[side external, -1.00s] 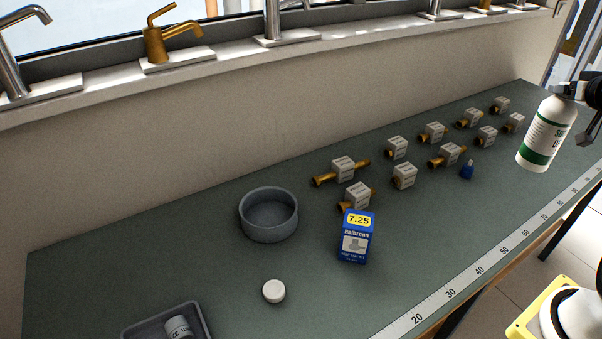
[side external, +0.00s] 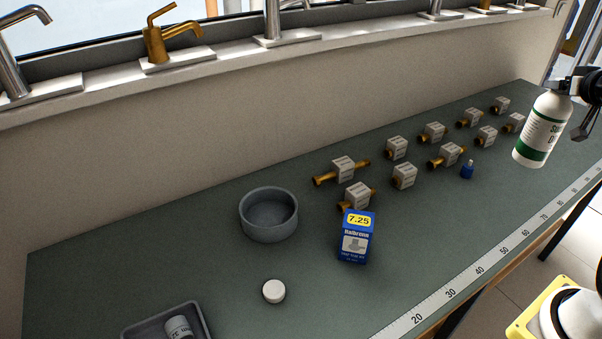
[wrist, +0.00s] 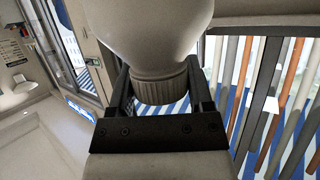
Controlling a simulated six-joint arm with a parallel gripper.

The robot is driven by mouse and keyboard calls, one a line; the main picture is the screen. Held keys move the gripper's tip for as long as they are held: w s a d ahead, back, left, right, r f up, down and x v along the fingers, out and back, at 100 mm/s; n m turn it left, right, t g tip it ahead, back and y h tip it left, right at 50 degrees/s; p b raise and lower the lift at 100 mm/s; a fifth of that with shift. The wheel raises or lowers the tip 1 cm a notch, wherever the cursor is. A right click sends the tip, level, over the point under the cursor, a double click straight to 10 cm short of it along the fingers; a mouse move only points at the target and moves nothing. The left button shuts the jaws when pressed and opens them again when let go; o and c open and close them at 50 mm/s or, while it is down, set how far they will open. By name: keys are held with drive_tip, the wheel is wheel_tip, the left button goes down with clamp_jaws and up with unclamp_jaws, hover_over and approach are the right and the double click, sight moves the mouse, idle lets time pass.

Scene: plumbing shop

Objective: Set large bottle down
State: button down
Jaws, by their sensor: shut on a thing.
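A large white bottle (side external: 543,130) with a green label band hangs at the right of the side view, slightly tilted, over the far right part of the counter. My gripper (side external: 571,87) is shut on its neck and cap from the right. The wrist view shows the ribbed cap (wrist: 161,88) between the two black fingers, with the pale bottle body (wrist: 150,30) beyond it. I cannot tell exactly how far the bottle's base is above the counter.
The green counter (side external: 200,235) holds a grey round bowl (side external: 268,230), a blue box (side external: 356,240), a white cap (side external: 273,291), a small blue bottle (side external: 467,171) and several boxed brass fittings (side external: 404,176). A grey tray (side external: 140,330) stands front left. A ruler strip (side external: 480,270) edges the counter.

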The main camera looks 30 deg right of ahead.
drive_tip(key=w+r, duration=0.2)
drive_tip(key=w, duration=0.1)
drive_tip(key=shift+a+r+m+h, duration=0.2)
drive_tip(key=shift+a+m+h, duration=0.1)
drive_tip(key=shift+a, duration=0.1)
drive_tip(key=shift+w+a+r+m+g+h, duration=0.2)
drive_tip(key=shift+w+r+m+g+h, duration=0.4)
drive_tip(key=shift+w+r, duration=0.15)
drive_tip(key=shift+w, duration=0.15)
drive_tip(key=shift+w+a+r+m+g+h, duration=0.2)
drive_tip(key=shift+m+g+h, duration=0.4)
drive_tip(key=shift+m, duration=0.2)
drive_tip(key=shift+a+f+m+g+h, duration=0.15)
drive_tip(key=shift+m+g+h, duration=0.45)
drive_tip(key=shift+m+g, duration=0.2)
